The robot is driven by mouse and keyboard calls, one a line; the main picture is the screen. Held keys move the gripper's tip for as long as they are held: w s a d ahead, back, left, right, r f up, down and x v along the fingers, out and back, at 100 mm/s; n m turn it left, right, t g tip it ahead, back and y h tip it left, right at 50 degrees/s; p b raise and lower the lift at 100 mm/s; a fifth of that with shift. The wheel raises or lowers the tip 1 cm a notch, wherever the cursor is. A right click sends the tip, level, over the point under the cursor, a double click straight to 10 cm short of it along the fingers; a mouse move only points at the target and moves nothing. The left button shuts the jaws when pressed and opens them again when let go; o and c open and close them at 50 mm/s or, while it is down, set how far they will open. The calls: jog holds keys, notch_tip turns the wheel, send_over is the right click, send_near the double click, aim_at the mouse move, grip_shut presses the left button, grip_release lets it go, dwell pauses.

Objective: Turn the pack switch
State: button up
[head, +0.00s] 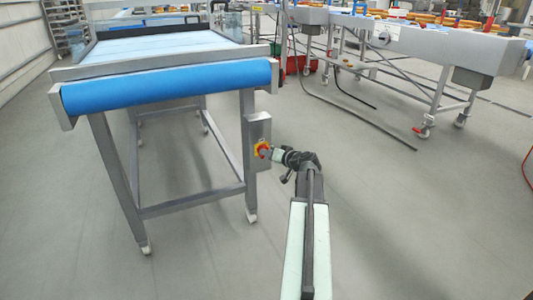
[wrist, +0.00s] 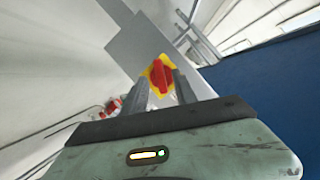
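The pack switch is a red knob on a yellow plate (head: 262,149), fixed to a grey box (head: 259,128) on the right front leg of the blue conveyor. In the wrist view the red knob (wrist: 161,77) sits between my two fingertips, turned at a slant in the picture. My gripper (head: 272,153) is right at the switch, coming from the right. In the wrist view its fingers (wrist: 162,84) are apart, one on each side of the knob. I cannot tell whether either finger touches it.
The conveyor with a blue belt (head: 170,86) stands above and left of the switch. A second conveyor carrying orange-brown rounds (head: 430,17) stands at the back right. Dark cables (head: 350,115) lie on the floor. The grey floor (head: 430,220) at right is clear.

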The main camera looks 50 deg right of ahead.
jog(key=p+v, duration=0.1)
jog(key=v, duration=0.4)
jog(key=shift+s+a+r, duration=0.15)
jog(key=shift+s, duration=0.1)
